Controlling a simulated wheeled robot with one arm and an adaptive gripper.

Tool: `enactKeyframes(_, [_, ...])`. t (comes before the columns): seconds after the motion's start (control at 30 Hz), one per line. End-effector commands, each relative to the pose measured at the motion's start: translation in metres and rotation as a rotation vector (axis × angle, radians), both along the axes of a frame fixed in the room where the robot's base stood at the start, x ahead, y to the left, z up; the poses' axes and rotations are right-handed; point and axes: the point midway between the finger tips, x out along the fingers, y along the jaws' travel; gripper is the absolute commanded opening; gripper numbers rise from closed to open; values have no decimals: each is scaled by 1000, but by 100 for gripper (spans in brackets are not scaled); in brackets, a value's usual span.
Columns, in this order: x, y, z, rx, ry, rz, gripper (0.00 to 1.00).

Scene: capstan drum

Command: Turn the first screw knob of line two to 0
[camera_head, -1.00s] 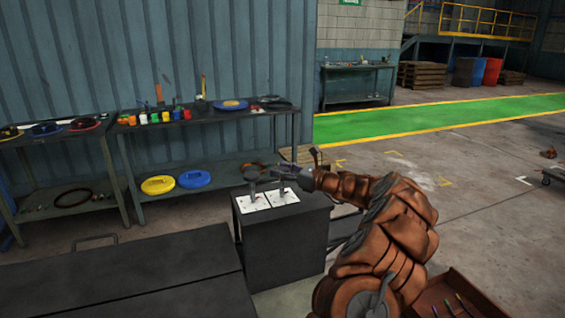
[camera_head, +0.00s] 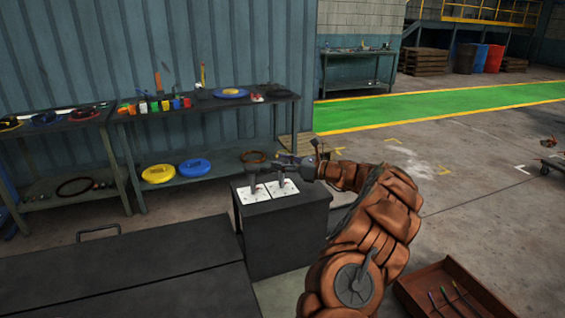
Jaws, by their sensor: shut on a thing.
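A dark box (camera_head: 290,237) stands in front of the shelves with two white panels on its top. The left panel (camera_head: 248,197) and the right panel (camera_head: 289,190) each have a small dark upright knob or lever, the left knob (camera_head: 252,183) and the right knob (camera_head: 281,178). My gripper (camera_head: 254,168) reaches in from the right above both panels. Its fingertips are at the top of the left knob and appear shut on it. The fingers hide the knob's head. Markings on the panels are too small to read.
A shelf (camera_head: 205,105) with coloured jars and discs stands behind the box. A long dark cabinet (camera_head: 130,270) fills the front left. A brown tray (camera_head: 410,287) with thin tools lies at lower right. The floor on the right is mostly clear.

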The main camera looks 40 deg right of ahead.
Motion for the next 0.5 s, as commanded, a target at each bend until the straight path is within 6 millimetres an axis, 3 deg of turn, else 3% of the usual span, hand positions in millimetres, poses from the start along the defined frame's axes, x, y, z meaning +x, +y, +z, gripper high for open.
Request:
enactKeyframes(0.27, [0, 0, 1, 1, -1, 0, 78])
enactKeyframes(0.5, [0, 0, 0, 1, -1, 0, 78])
